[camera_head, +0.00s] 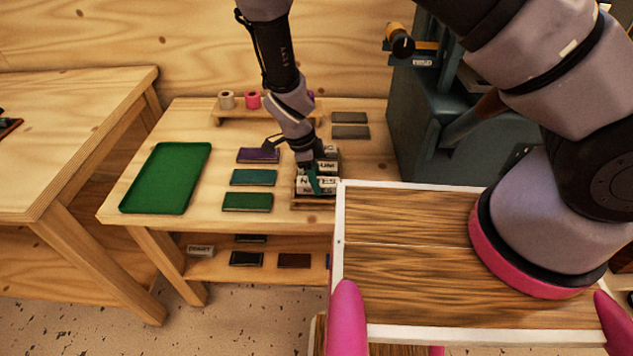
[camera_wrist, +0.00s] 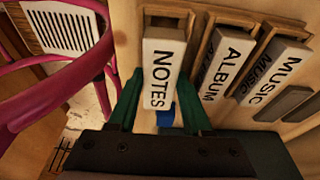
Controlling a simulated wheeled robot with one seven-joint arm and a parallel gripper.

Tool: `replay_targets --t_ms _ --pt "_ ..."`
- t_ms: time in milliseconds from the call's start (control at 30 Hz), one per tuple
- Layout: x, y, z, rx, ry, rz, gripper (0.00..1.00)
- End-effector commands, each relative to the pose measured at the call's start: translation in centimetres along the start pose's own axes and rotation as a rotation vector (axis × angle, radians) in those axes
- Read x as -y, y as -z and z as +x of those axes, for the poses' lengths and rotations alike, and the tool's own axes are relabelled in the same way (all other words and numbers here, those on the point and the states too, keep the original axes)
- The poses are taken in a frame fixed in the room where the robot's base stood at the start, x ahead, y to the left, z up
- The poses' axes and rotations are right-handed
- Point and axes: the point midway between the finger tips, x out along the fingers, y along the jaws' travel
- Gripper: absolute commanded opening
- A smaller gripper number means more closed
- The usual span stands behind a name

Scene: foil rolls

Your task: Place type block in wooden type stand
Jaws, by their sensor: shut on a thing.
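My gripper (camera_head: 312,178) is over the wooden type stand (camera_head: 316,203) at the right of the middle table. In the wrist view, its green fingers (camera_wrist: 160,84) are shut on the sides of a white type block lettered NOTES (camera_wrist: 163,68). The block's far end is at the leftmost slot of the stand; I cannot tell how deep it sits. The ALBUM block (camera_wrist: 228,62) and MUSIC block (camera_wrist: 274,68) stand in the slots to its right. A small blue patch shows between the fingers. The arm partly hides the stand in the head view.
A green tray (camera_head: 167,178) lies at the table's left. Coloured flat pads, including a teal one (camera_head: 254,177), lie left of the stand. A small rack with rolls (camera_head: 252,99) stands behind. Another white block (camera_head: 200,250) lies on the lower shelf. A dark green machine (camera_head: 425,125) stands at right.

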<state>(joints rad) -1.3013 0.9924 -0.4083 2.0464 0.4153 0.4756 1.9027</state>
Motion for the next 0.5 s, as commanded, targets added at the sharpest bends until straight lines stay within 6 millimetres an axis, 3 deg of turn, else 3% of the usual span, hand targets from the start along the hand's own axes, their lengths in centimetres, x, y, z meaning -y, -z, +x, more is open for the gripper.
replay_targets --t_ms 100,500 --pt "0.04 -0.22 1.00 0.000 0.000 0.001 0.00" --pt "0.03 -0.35 1.47 0.000 0.000 0.001 0.00"
